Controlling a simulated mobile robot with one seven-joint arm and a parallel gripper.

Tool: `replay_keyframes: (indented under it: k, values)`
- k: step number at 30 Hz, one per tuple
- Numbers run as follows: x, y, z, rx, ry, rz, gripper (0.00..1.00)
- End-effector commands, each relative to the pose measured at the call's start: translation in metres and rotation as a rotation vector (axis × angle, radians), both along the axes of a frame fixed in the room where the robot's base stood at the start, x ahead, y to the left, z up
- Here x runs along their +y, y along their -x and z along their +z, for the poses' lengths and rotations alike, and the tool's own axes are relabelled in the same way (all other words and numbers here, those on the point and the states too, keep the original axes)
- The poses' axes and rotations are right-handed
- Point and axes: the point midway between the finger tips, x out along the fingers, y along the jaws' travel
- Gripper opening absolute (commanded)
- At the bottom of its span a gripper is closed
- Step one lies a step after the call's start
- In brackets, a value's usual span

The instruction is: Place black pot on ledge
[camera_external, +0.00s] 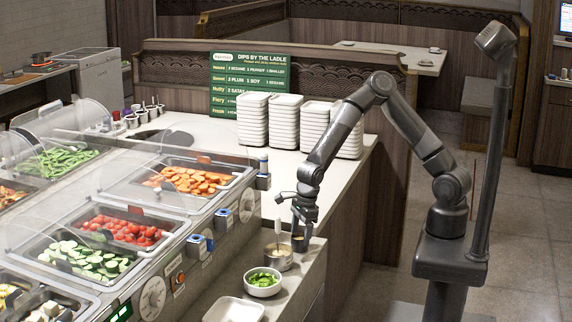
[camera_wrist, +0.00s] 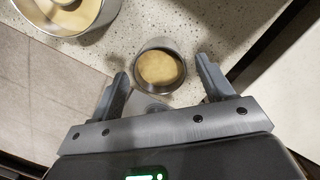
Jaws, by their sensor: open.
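A small dark grey pot (camera_external: 299,243) with tan sauce stands on the speckled ledge (camera_external: 294,281); it is the nearest match to a black pot. My gripper (camera_external: 304,214) is over it, pointing down. In the wrist view, the pot (camera_wrist: 160,68) lies between and slightly beyond my open fingertips (camera_wrist: 163,75), with a visible gap on each side. I cannot tell whether the fingertips are down at its rim. A wider steel pot (camera_external: 279,259) with an upright handle stands close to its left; its tan contents show in the wrist view (camera_wrist: 66,12).
A bowl of green slices (camera_external: 263,282) and a white tray (camera_external: 233,310) stand nearer on the ledge. The food counter with clear guards (camera_external: 140,183) is to the left. Stacks of white trays (camera_external: 284,122) and a green menu board (camera_external: 238,80) stand behind.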

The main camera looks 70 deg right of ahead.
Motion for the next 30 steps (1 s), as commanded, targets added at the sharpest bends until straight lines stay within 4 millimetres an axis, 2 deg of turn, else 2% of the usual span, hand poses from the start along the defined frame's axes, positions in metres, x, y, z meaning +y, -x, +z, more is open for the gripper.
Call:
replay_keyframes:
  k: [6,12,17,24,26,30]
  values:
    - [-0.006,0.004,0.049,-0.004,0.0,-0.004,0.73]
    - [-0.009,0.007,0.081,-0.002,-0.001,-0.003,0.73]
    - [-0.01,0.01,0.092,0.0,-0.001,-0.002,0.73]
    - [-0.012,0.011,0.093,0.001,0.007,-0.023,0.73]
    - [-0.016,0.014,0.093,0.004,0.022,-0.071,0.73]
    - [-0.039,0.024,0.093,0.001,0.081,-0.322,0.73]
